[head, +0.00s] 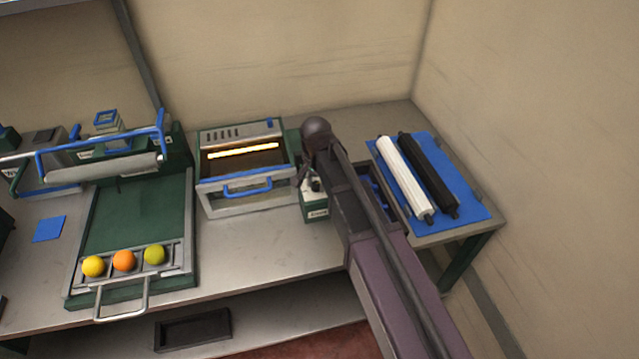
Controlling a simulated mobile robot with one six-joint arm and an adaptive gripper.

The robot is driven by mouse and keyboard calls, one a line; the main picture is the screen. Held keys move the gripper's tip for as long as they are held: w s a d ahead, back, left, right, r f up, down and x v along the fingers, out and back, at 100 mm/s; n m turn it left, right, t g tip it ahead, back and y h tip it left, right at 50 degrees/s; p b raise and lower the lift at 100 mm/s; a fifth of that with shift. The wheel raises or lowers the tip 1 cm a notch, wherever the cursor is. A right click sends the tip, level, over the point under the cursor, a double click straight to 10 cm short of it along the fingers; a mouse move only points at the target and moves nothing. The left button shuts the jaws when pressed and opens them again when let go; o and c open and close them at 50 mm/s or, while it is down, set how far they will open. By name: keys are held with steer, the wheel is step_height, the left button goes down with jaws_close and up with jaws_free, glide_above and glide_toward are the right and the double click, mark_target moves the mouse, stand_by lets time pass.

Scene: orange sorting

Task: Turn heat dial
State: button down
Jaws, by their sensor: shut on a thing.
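A small box (313,210) with a pale top, a green front and a label stands just right of the heater. The dark heat dial (316,186) sits on its top, partly hidden. My gripper (309,180) reaches down over this box from the right and is shut on the dial. My arm covers the box's right side. The heater (243,205) has a blue handle and an orange-glowing bar (243,149) behind its front.
Left is a green press bed with a tray (123,306) holding yellow, orange and green balls, under a roller (103,167). Right, a white roller (404,178) and a black roller (428,175) lie on a blue mat (470,211). Bare table lies before the heater.

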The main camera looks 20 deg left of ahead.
steer(key=shift+w+m, duration=0.25)
steer(key=shift+m, duration=0.05)
steer(key=shift+c, duration=1.8)
jaws_free()
steer(key=shift+f, duration=0.1)
steer(key=shift+s, duration=0.1)
steer(key=shift+s, duration=0.15)
